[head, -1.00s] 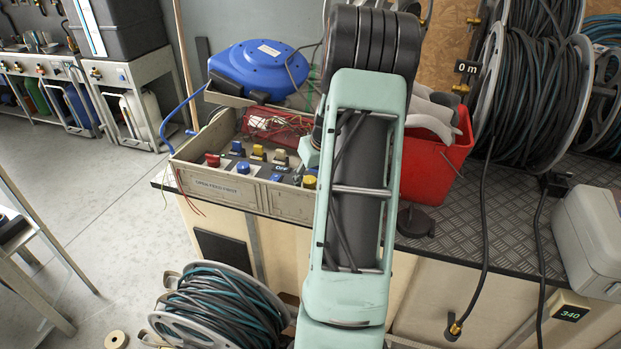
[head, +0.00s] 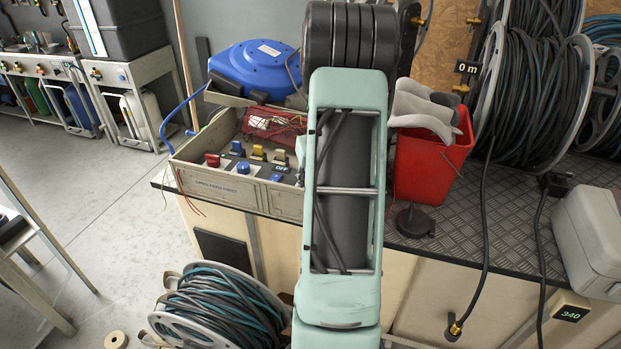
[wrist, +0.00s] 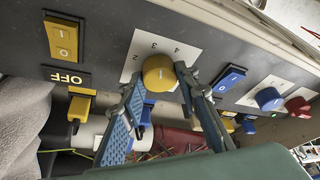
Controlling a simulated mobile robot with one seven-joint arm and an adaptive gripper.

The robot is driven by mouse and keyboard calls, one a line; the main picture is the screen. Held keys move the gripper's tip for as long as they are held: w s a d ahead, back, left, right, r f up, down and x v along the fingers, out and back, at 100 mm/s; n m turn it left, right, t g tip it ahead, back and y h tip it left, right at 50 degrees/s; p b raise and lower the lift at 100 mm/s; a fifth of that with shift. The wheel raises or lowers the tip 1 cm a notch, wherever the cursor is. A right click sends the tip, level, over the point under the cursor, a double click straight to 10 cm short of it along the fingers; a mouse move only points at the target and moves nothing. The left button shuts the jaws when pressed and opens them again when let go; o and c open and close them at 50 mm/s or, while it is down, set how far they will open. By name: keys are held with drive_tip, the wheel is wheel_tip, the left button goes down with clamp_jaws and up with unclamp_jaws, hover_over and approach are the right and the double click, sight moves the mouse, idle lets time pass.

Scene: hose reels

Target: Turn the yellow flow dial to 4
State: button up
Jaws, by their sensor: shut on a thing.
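In the wrist view the yellow flow dial (wrist: 158,72) sits on a white card (wrist: 137,66) with the numerals 2, 3 and 4 upside down around it. My gripper (wrist: 159,76) has one blue-padded finger on each side of the dial and is shut on it. A pale mark shows on the dial face, but I cannot tell exactly which numeral it points to. In the head view the control box (head: 225,186) stands on the bench, and my arm hides the dial and my gripper.
Beside the dial are a yellow rocker switch (wrist: 62,39), an OFF label (wrist: 68,76), a blue rocker switch (wrist: 230,80), a blue knob (wrist: 268,98) and a red knob (wrist: 298,106). A red bucket (head: 428,165) stands right of my arm; a blue reel (head: 258,70) is behind the box.

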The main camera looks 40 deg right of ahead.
drive_tip(key=m, duration=0.2)
drive_tip(key=m+g+h+p, duration=0.1)
drive_tip(key=m, duration=0.1)
drive_tip(key=shift+w+a, duration=0.1)
drive_tip(key=shift+a, duration=0.1)
drive_tip(key=shift+m+g+h+p, duration=0.6)
drive_tip(key=shift+m+p, duration=0.5)
drive_tip(key=shift+m, duration=0.9)
drive_tip(key=o, duration=1.2)
drive_tip(key=shift+c, duration=0.2)
drive_tip(key=v, duration=1.2)
drive_tip(key=shift+w, duration=0.15)
